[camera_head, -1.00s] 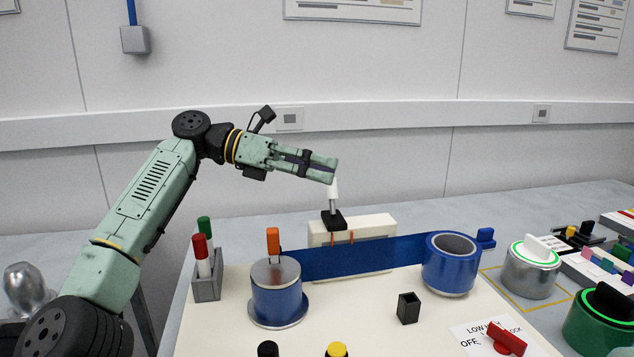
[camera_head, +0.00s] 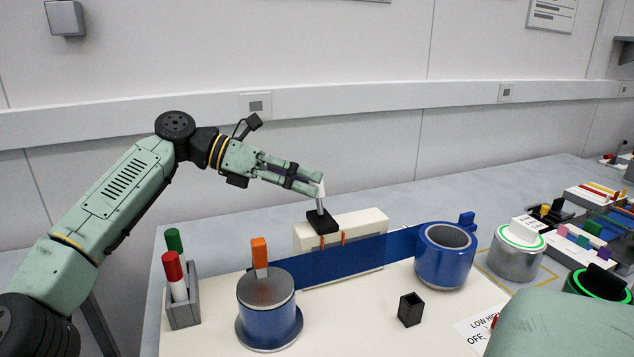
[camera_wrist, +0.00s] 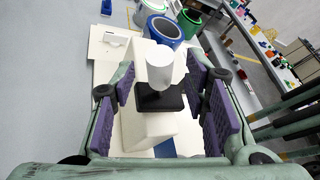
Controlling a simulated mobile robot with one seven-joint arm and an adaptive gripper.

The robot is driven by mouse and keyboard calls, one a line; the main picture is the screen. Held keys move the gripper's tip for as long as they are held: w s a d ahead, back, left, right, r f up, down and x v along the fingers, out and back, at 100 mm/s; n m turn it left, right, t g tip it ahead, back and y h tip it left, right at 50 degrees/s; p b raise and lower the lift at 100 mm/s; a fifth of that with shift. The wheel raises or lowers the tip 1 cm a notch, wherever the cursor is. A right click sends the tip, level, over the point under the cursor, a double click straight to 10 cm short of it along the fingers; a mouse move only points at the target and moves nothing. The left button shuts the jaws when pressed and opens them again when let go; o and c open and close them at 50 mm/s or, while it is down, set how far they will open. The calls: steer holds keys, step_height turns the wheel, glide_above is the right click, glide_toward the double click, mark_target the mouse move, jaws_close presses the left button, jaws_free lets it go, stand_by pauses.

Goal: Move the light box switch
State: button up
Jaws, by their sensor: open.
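The light box switch (camera_head: 321,208) is a lever with a white tip and grey stem on a black base, standing nearly upright on top of a white box (camera_head: 375,221). My gripper (camera_head: 321,184) reaches in from the left with its fingertips at the lever's tip. In the wrist view my gripper (camera_wrist: 162,82) is open, with purple pads to either side of the switch (camera_wrist: 165,68). A visible gap separates the pads from the white tip there. The fingers partly hide the tip in the head view.
A blue pot with an orange lever (camera_head: 268,303), a marker holder (camera_head: 184,308) and a small black cup (camera_head: 410,309) stand on the cream board. An open blue cylinder (camera_head: 445,262) and a silver knob (camera_head: 517,252) are to the right. A pale green shape covers the lower right.

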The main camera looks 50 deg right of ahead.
steer(key=shift+x, duration=1.5)
jaws_close()
